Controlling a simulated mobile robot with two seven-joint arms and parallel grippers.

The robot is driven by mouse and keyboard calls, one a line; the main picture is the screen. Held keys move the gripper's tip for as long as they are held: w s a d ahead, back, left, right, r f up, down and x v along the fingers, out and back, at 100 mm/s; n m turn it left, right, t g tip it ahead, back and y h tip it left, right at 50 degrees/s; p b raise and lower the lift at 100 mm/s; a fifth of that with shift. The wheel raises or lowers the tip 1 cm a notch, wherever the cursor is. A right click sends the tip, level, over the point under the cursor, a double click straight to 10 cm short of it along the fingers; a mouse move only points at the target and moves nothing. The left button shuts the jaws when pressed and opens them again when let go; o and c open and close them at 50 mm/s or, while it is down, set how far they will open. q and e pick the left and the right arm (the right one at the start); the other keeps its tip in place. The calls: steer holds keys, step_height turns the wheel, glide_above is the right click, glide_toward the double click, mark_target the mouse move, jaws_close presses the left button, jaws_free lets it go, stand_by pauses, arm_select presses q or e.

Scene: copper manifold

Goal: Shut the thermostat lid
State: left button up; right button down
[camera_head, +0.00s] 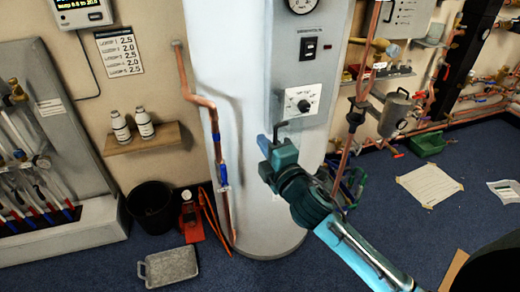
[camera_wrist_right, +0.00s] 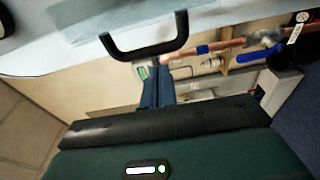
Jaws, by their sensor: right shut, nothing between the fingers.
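The thermostat panel, a white plate with a round dial (camera_head: 303,105), is on the grey front of the tall white cylinder and its dial is uncovered. A dark bar handle (camera_head: 280,130) shows just below and left of the dial. In the right wrist view, a black U-shaped handle (camera_wrist_right: 150,50) stands out from a pale surface. My right gripper (camera_head: 270,142) is beside the handle in the head view. Its shut, empty fingers (camera_wrist_right: 155,80) show close to the handle in the wrist view; I cannot tell whether they touch. The lid's outline is not clear. My left gripper is out of view.
A copper pipe (camera_head: 221,180) runs down the cylinder's left side, and another (camera_head: 362,90) stands to its right. A shelf with bottles (camera_head: 142,138) is on the wall. A black bin (camera_head: 152,208) and a grey tray (camera_head: 170,268) are on the blue floor.

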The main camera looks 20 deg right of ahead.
steer(key=shift+s+d, duration=0.15)
steer(key=shift+d, duration=0.6)
steer(key=shift+d, duration=0.1)
